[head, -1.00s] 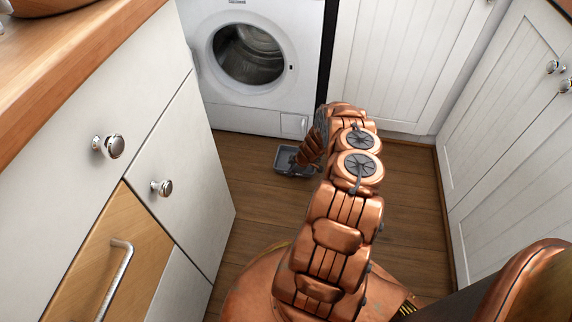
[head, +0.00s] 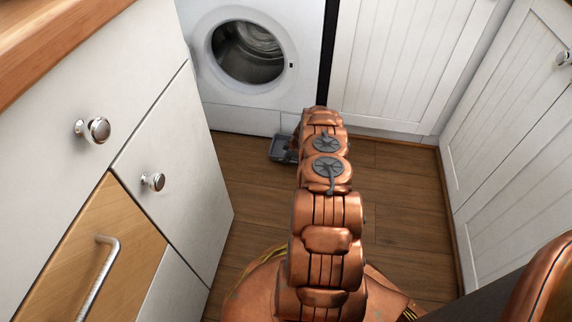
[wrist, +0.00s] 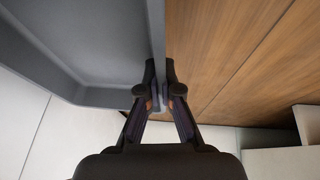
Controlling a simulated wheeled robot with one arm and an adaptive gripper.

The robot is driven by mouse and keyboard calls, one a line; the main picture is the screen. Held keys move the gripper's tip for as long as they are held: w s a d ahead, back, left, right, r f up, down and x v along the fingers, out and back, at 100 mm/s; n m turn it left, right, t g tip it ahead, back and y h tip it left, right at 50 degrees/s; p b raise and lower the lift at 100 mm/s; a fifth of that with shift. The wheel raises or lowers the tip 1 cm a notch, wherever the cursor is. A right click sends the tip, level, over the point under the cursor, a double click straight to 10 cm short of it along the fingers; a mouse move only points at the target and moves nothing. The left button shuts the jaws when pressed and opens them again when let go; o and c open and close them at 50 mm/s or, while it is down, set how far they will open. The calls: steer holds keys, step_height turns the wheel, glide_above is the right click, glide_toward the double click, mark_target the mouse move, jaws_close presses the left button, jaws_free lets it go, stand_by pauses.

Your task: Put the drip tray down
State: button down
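The drip tray (head: 280,150) is a shallow grey tray, low in front of the washing machine near its bottom right corner in the head view. My arm hides its right part. In the wrist view the tray (wrist: 95,45) fills the upper left, with its inside empty where it shows. My gripper (wrist: 160,92) has its two fingers closed on either side of the tray's side wall. The gripper is hidden behind my arm in the head view. I cannot tell whether the tray touches the floor.
The washing machine (head: 255,60) stands at the back. White cupboards (head: 415,60) close the back right and right side. A drawer unit (head: 85,125) with protruding knobs is on the left. The wooden floor (head: 400,205) right of my arm is clear.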

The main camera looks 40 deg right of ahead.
steer(key=shift+w+d+f, duration=0.15)
steer(key=shift+f, duration=0.15)
step_height(320, 180, down, 3)
steer(key=shift+b, duration=1.1)
steer(key=shift+r, duration=0.1)
steer(key=c, duration=1.8)
jaws_free()
steer(key=o, duration=0.5)
